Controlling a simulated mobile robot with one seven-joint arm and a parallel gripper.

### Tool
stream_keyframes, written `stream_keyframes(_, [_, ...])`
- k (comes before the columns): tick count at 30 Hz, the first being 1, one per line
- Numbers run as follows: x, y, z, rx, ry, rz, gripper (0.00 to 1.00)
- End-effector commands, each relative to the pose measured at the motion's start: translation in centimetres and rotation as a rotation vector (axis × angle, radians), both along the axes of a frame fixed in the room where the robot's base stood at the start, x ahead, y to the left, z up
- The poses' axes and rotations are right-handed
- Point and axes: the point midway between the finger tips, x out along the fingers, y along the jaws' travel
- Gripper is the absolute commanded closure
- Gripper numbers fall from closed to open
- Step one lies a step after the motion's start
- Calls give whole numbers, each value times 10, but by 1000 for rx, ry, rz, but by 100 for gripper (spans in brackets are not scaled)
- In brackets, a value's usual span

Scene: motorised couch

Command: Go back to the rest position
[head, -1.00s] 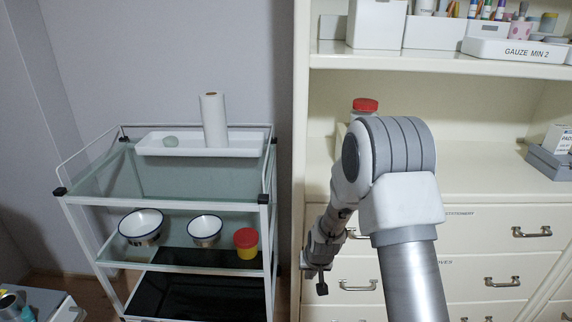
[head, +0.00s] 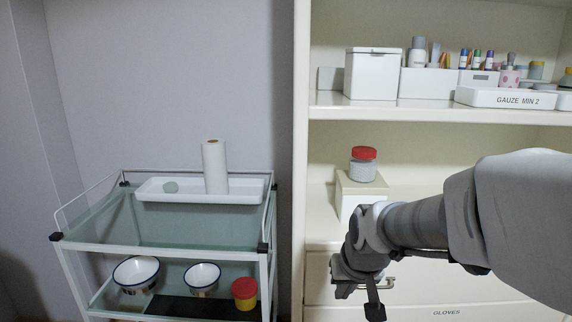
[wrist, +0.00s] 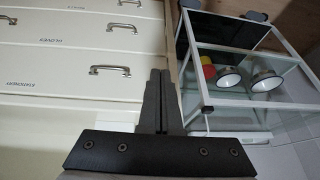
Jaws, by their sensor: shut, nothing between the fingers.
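My gripper (wrist: 160,88) is shut and empty, its two dark fingers together in the wrist view. In the head view my arm reaches in from the right, and the gripper end (head: 360,280) hangs low in front of the cabinet drawers (head: 440,296). It is to the right of the glass trolley and below a red-lidded jar (head: 363,164) on a small box (head: 352,192). The fingertips are hard to make out there. In the wrist view the drawers (wrist: 70,60) lie to the left of the fingers and the trolley (wrist: 235,110) to the right.
The trolley holds a white tray (head: 160,196) with a paper roll (head: 215,166) on top. Two bowls (head: 136,274) and a red-and-yellow tub (head: 244,293) stand on its lower shelf. A cabinet shelf (head: 385,109) with boxes and supplies spans the upper right.

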Motion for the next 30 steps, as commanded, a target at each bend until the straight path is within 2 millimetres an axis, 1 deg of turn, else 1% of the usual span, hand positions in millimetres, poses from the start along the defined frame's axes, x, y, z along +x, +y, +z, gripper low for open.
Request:
stream_keyframes(1, [-10,-3,11,-2,-11,-2,100])
stream_keyframes(3, [-24,-6,21,-6,-16,-2,100])
stream_keyframes(6, [-45,-10,35,-11,-22,-4,100])
stream_keyframes(12, [-87,-18,55,-22,-36,-9,100])
stream_keyframes(18, [-130,-24,68,-33,-50,-15,100])
stream_keyframes(24, [-172,-30,73,-44,-64,-23,100])
stream_keyframes(25, [-177,-31,76,-46,-65,-24,100])
stream_keyframes(26, [-174,-30,93,-45,-60,-23,100])
stream_keyframes(27, [-173,-30,102,-45,-58,-23,100])
stream_keyframes(30, [-173,-30,122,-45,-58,-23,100])
